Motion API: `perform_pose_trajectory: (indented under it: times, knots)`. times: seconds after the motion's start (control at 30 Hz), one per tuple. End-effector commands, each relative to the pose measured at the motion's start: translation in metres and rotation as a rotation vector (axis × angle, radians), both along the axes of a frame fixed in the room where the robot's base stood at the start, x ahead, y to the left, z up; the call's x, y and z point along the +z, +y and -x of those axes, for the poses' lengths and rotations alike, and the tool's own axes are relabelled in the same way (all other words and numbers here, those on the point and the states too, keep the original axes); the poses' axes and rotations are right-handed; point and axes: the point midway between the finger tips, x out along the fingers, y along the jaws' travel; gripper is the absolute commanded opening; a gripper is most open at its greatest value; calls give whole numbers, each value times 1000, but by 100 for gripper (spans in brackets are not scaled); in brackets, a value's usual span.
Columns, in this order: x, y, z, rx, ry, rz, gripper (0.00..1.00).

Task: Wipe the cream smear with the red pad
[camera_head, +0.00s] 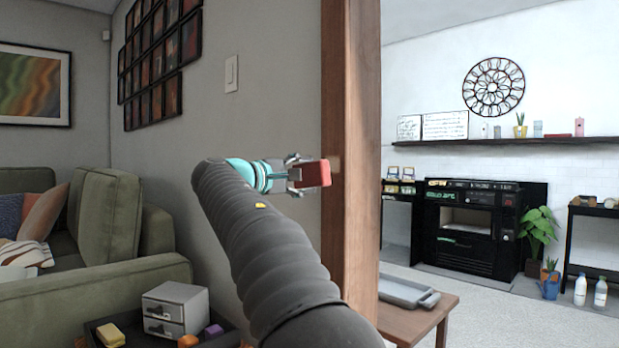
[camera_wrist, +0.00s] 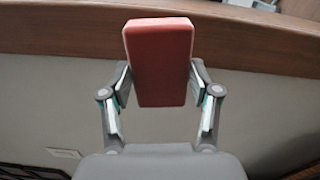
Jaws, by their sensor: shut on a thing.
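The red pad (camera_head: 317,173) is held in my gripper (camera_head: 300,174), in front of the brown wooden post (camera_head: 350,80). In the wrist view the red pad (camera_wrist: 160,62) stands between the two fingers of my gripper (camera_wrist: 160,85), which are shut on its sides. A faint pale patch, likely the cream smear (camera_head: 336,163), shows on the post just right of the pad. The pad may hide part of it. I cannot tell whether the pad touches the post. No smear shows in the wrist view.
A grey wall with a light switch (camera_head: 231,74) is left of the post. A dark tray (camera_head: 95,324) with a small grey drawer box (camera_head: 176,309) stands low at left, near a green sofa (camera_head: 110,215). A wooden table (camera_head: 400,322) with a grey tray (camera_head: 404,291) is at lower right.

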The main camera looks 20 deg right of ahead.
Motion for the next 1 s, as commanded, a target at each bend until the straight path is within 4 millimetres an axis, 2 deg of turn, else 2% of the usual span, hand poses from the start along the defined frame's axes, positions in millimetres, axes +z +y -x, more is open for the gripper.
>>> perform_pose_trajectory:
  times: [0.37, 0.73, 1.0]
  knots:
    - [0, 2, 1, 1, 0, 0, 30]
    - [0, 26, 9, 3, 0, 0, 30]
    - [0, 29, 10, 0, 0, 0, 30]
